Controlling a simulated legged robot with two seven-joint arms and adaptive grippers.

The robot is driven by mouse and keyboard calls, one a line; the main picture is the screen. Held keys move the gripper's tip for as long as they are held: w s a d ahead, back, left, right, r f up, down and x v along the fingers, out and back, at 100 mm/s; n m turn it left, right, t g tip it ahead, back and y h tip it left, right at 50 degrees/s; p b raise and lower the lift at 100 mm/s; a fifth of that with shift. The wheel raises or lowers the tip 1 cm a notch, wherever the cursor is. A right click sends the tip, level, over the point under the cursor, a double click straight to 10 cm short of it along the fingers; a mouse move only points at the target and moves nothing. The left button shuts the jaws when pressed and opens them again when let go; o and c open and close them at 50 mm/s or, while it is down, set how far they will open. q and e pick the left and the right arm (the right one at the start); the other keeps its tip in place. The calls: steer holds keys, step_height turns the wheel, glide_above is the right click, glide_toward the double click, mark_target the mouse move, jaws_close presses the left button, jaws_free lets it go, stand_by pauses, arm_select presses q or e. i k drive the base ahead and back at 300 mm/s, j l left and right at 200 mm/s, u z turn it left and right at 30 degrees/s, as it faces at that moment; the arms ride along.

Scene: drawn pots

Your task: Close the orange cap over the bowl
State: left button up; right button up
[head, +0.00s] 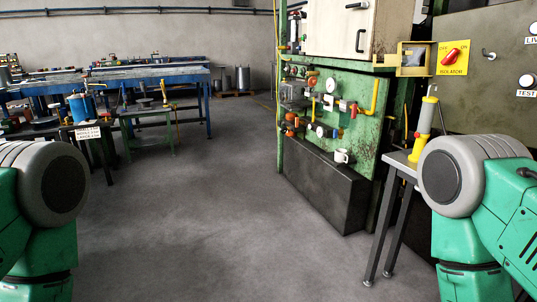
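I cannot make out a bowl with an orange cap in the head view. Small orange round parts (293,122) sit among valves and gauges on a green panel (345,95) right of the middle, too small to tell what they are. A white mug (342,156) is at the panel's lower edge, on top of a dark box. Parts of my own green and grey arms show at the left and right edges. Neither of my grippers is in view.
A narrow grey table (402,163) with a yellow and white tool (424,125) stands at the right. A dark box (315,185) juts out below the panel. Blue workbenches (165,73) and a small green bench (148,112) stand at the left. The grey floor (215,220) between is clear.

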mark_target(312, 82)
steer(key=i, duration=1.05)
steer(key=i+j+z, duration=0.15)
steer(key=i, duration=0.85)
